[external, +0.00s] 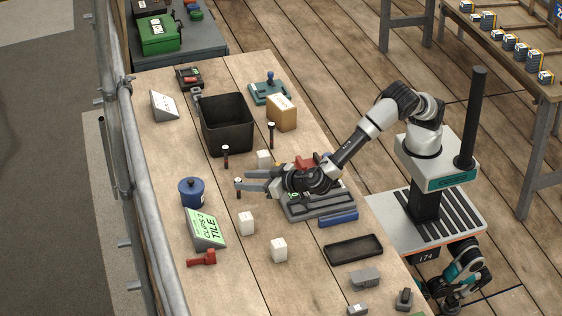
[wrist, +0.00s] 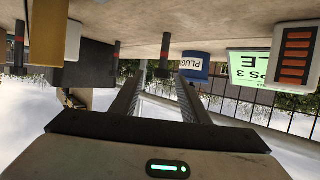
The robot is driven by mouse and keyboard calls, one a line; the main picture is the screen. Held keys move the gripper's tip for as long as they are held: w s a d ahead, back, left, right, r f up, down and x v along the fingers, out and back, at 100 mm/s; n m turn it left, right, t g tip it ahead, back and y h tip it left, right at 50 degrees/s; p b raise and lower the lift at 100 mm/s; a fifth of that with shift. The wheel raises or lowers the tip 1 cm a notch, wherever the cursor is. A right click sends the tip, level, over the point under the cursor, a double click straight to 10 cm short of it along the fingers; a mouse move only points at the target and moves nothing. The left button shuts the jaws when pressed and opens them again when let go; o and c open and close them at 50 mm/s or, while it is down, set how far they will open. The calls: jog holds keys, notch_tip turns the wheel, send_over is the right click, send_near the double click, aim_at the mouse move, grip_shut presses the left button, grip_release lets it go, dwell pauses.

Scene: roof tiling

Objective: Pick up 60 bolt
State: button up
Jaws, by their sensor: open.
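Three dark upright bolts with pale tops stand on the wooden table. One bolt (external: 238,188) is at my fingertips, a second bolt (external: 225,157) is by the black bin's front corner, and a third bolt (external: 271,135) is to the bin's right. No size marking is readable, so I cannot tell which is the 60 bolt. My gripper (external: 244,185) is open, low over the table and pointing left. In the wrist view, which is upside down, the nearest bolt (wrist: 163,48) shows between and beyond the fingertips (wrist: 160,82). I cannot tell whether the fingers touch it.
A black bin (external: 228,138) and cardboard box (external: 282,113) stand behind. A blue pot (external: 191,193) and green CLIPS 3 TILE sign (external: 205,229) are at left. White blocks (external: 246,223) stand near my gripper. A grey tray (external: 320,206) lies below my arm.

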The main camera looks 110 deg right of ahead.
aim_at(239, 181)
jog(key=shift+x, duration=2)
jog(key=shift+w+a+r, duration=0.1)
jog(key=shift+w, duration=0.05)
grip_shut()
